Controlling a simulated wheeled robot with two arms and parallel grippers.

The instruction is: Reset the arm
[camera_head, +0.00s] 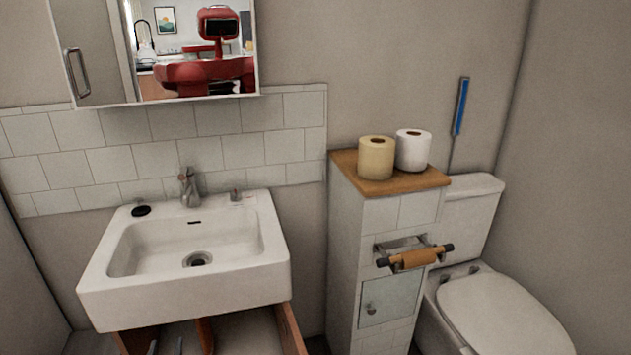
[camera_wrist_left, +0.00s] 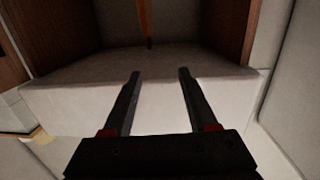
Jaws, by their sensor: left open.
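My left gripper (camera_wrist_left: 159,75) is open and empty in the left wrist view, with its two dark fingers apart. It points toward an open drawer with brown wooden sides (camera_wrist_left: 230,30) and a pale grey bottom (camera_wrist_left: 195,60). A thin orange-brown part with a dark tip (camera_wrist_left: 147,25) shows beyond the fingers. In the head view, only small dark parts that look like my left fingertips (camera_head: 166,347) show at the bottom edge, under the sink. The rest of that arm is out of the picture. My right gripper is not in view.
A white sink (camera_head: 185,300) hangs above the open drawer (camera_head: 290,330). A mirror cabinet (camera_head: 95,60) above reflects my red body. To the right, a tiled pillar holds two paper rolls (camera_head: 376,158) (camera_head: 413,150) and a roll holder (camera_head: 414,258), beside a toilet (camera_head: 505,315).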

